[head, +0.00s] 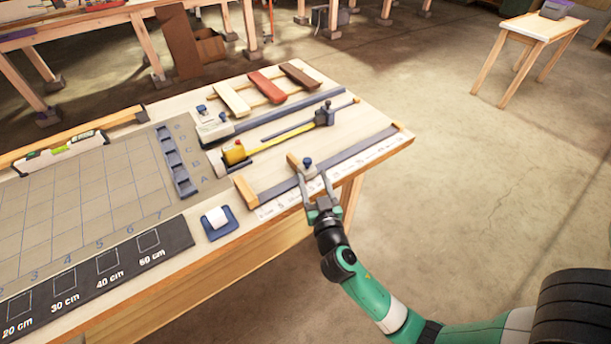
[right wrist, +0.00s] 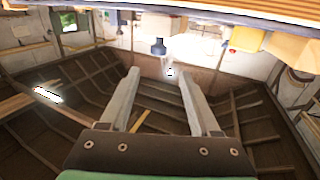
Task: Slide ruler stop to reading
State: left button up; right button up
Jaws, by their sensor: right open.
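The ruler (head: 352,150) is a blue-grey bar along the bench's front right edge, with a white number strip (head: 352,167) beside it. A wooden end block (head: 246,190) sits at its left end. The ruler stop (head: 294,163), a small wooden and pale block with a dark blue knob, sits on the ruler left of its middle; its knob also shows in the right wrist view (right wrist: 158,47). My right gripper (head: 313,176) is open and empty, its fingers pointing at the stop from the front. In the right wrist view (right wrist: 158,75) the knob appears beyond the fingertips, between them. My left gripper is out of view.
A blue tray (head: 219,222) with a white piece sits left of the end block. Open floor lies right of the bench.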

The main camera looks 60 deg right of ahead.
jog(key=x, duration=0.8)
jog(key=f+b+x, duration=0.1)
jog(key=x, duration=0.2)
jog(key=shift+w+d, duration=0.15)
jog(key=shift+d, duration=0.3)
grip_shut()
dwell(0.9)
